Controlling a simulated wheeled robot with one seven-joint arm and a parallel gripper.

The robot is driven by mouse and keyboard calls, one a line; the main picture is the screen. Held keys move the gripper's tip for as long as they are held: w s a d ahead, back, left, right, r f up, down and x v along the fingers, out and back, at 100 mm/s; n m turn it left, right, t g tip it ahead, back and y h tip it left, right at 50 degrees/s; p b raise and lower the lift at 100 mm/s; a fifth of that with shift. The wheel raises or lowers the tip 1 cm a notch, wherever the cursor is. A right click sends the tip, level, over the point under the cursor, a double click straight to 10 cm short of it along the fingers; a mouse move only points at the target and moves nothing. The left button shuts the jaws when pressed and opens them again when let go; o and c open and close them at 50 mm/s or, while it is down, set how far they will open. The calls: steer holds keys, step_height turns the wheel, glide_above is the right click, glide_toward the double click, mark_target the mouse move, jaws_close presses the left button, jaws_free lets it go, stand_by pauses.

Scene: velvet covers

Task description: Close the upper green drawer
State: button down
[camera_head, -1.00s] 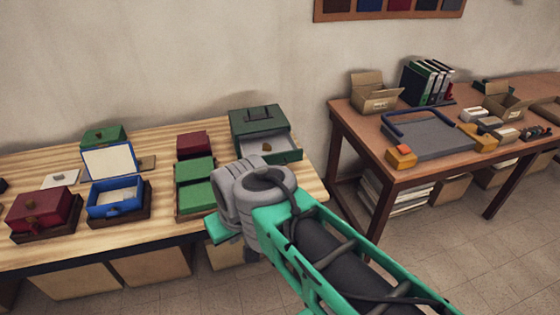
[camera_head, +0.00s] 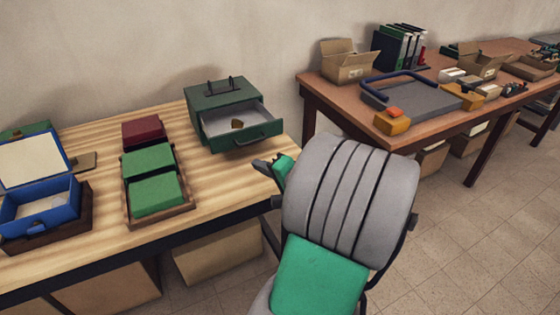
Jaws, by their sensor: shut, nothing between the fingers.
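The green drawer box (camera_head: 222,97) stands at the back right of the striped wooden table. Its upper green drawer (camera_head: 243,133) is pulled out toward the front. A small brown object (camera_head: 237,124) lies inside the drawer. My gripper (camera_head: 262,165) is at the table's right edge, in front of and below the drawer, with a visible space between them. It looks shut and empty. My grey and green arm hides part of the gripper and the floor behind it.
A tray with green blocks (camera_head: 188,205) and a dark red block is left of the drawer box. An open blue box (camera_head: 40,207) stands farther left. The brown table (camera_head: 325,92) on the right holds cartons, binders and a grey tray. A floor gap separates the tables.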

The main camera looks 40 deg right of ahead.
steer(key=s+d+m+t+h+b, duration=0.25)
steer(key=s+d+m+h, duration=0.35)
steer(key=d, duration=0.4)
steer(key=y+p, duration=0.1)
glide_toward(276, 130)
steer(key=x, duration=0.7)
steer(key=shift+a, duration=0.1)
